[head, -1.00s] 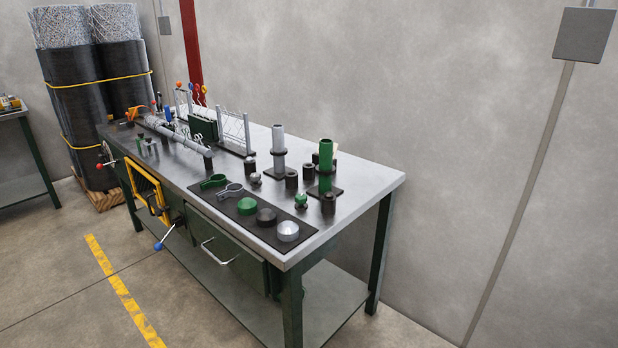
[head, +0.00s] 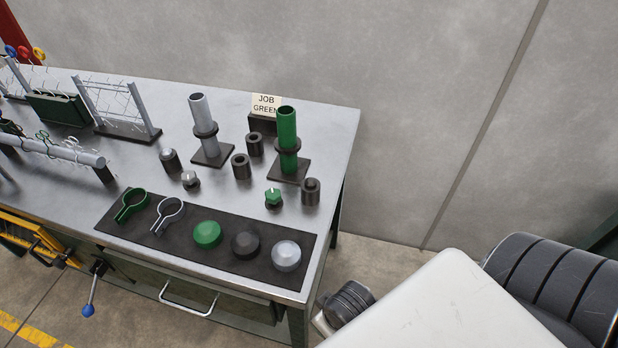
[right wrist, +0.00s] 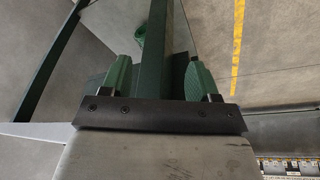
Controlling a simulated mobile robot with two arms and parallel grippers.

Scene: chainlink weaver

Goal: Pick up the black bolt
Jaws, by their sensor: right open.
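Several small dark cylinders stand on the steel bench. No plainly bolt-shaped black piece can be told for sure. A dark cylinder with a greyer top (head: 170,160) stands left of the others. Hollow dark cylinders stand near the middle (head: 241,166), behind it (head: 255,144) and at the right (head: 311,191). A silver bolt (head: 190,180) and a green bolt (head: 273,197) stand between them. My right gripper (right wrist: 158,68) is open and empty in the right wrist view, pointing down beside the bench's green frame, away from these pieces. My left gripper is not in view.
A dark mat (head: 180,238) at the bench front holds two clamp rings and three caps. Upright silver (head: 200,112) and green (head: 287,130) posts stand behind, by a "JOB GREEN" card (head: 266,104). A wire-mesh frame (head: 118,104) stands left.

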